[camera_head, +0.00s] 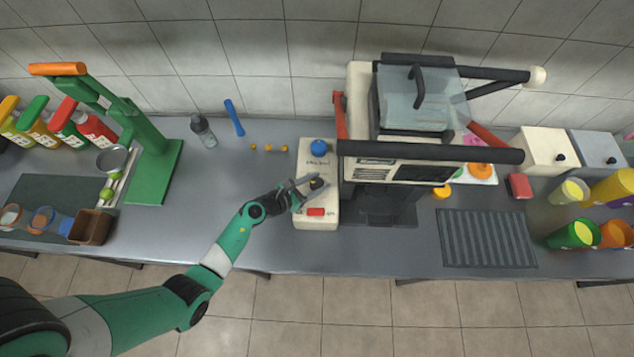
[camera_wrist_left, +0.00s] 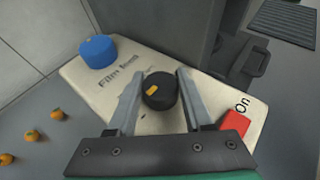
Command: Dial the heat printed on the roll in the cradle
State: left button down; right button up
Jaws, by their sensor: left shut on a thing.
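A cream control box (camera_head: 302,219) stands left of the sealing machine (camera_head: 360,80). It carries a blue knob (camera_head: 319,147), a black dial (camera_wrist_left: 160,97) and a red switch (camera_head: 316,212) beside the word "On". My left gripper (camera_head: 313,183) is shut on the black dial, one finger on each side in the left wrist view. An orange mark (camera_wrist_left: 152,90) shows on the dial's top. The blue knob (camera_wrist_left: 97,51) and red switch (camera_wrist_left: 234,123) lie clear of the fingers. I cannot make out a printed roll or a heat number. My right gripper is out of view.
A green hand press (camera_head: 150,170) and several bottles stand at the left. A water bottle (camera_head: 203,131) and small orange fruits (camera_head: 269,148) lie left of the box. A grooved drip mat (camera_head: 486,238) and cups (camera_head: 575,234) are at the right.

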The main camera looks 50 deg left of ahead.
pick_arm(q)
jog(key=shift+a+f+m+h+b, duration=0.1)
jog(key=shift+m+h+b, duration=0.5)
jog(key=shift+h+b, duration=0.1)
jog(key=m+g+h+b, duration=0.2)
jog(key=m+h+b, duration=0.2)
jog(key=b, duration=0.2)
jog(key=m+g+h+b, duration=0.3)
jog(key=m+h+b, duration=0.1)
jog(key=b, duration=0.3)
jog(key=shift+f+m+g+h, duration=0.2)
jog(key=shift+m+g+h, duration=0.1)
jog(key=shift+m, duration=0.1)
jog(key=shift+r+m+g+h+b, duration=0.3)
jog(key=shift+m+g+b, duration=0.35)
jog(key=shift+b, duration=0.5)
jog(key=shift+c, duration=1.5)
grip_release()
jog(key=v, duration=1.1)
jog(key=shift+s+a, duration=0.15)
jog(key=shift+a, duration=0.05)
